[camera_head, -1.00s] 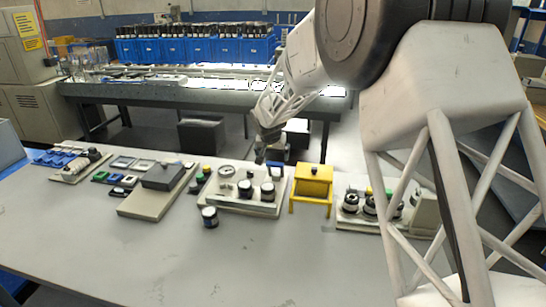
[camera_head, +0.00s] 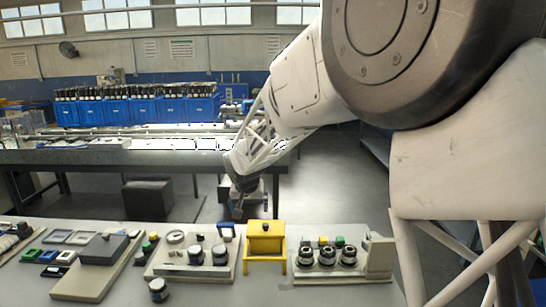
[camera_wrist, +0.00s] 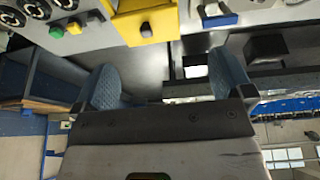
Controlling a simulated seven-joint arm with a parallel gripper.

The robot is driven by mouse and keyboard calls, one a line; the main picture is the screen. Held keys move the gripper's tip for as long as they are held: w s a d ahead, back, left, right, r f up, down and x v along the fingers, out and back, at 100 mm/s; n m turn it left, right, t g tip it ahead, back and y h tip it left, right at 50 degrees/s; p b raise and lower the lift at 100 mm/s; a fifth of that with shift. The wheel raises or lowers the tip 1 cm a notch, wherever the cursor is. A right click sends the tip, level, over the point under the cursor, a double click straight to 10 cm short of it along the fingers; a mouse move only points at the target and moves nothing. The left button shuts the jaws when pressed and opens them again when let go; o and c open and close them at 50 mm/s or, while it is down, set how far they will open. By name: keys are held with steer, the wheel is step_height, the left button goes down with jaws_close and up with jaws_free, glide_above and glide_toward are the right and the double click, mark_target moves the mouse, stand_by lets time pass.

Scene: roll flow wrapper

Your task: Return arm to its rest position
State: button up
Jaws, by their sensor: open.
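My gripper (camera_head: 238,208) hangs at the end of my white arm, above the far edge of the table, just left of the yellow stand in the head view. In the wrist view my gripper (camera_wrist: 165,85) shows two blue-padded fingers spread wide apart with nothing between them. The yellow stand (camera_head: 265,243) is upright on the table, apart from the gripper. It also shows at the top of the wrist view (camera_wrist: 146,22).
A board with dark-capped round parts (camera_head: 190,268) lies left of the stand. A board with several black rings (camera_head: 330,277) lies right of it. A dark jar (camera_head: 158,290) stands in front. Behind are a long bench (camera_head: 100,157) and blue bins (camera_head: 140,110).

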steer(key=s+d+r, duration=0.4)
steer(key=s+d, duration=0.5)
steer(key=s, duration=0.1)
steer(key=s+d+r, duration=0.5)
steer(key=s+d, duration=0.3)
steer(key=s, duration=0.3)
steer(key=s+d+f, duration=0.1)
steer(key=s+d, duration=0.2)
steer(key=s, duration=0.5)
steer(key=s+d+f+g, duration=0.1)
steer(key=s+d, duration=0.2)
steer(key=s, duration=0.6)
steer(key=s+d+f, duration=0.1)
steer(key=s+d, duration=0.2)
steer(key=s, duration=0.5)
steer(key=shift+s+d, duration=0.15)
steer(key=shift+c, duration=0.4)
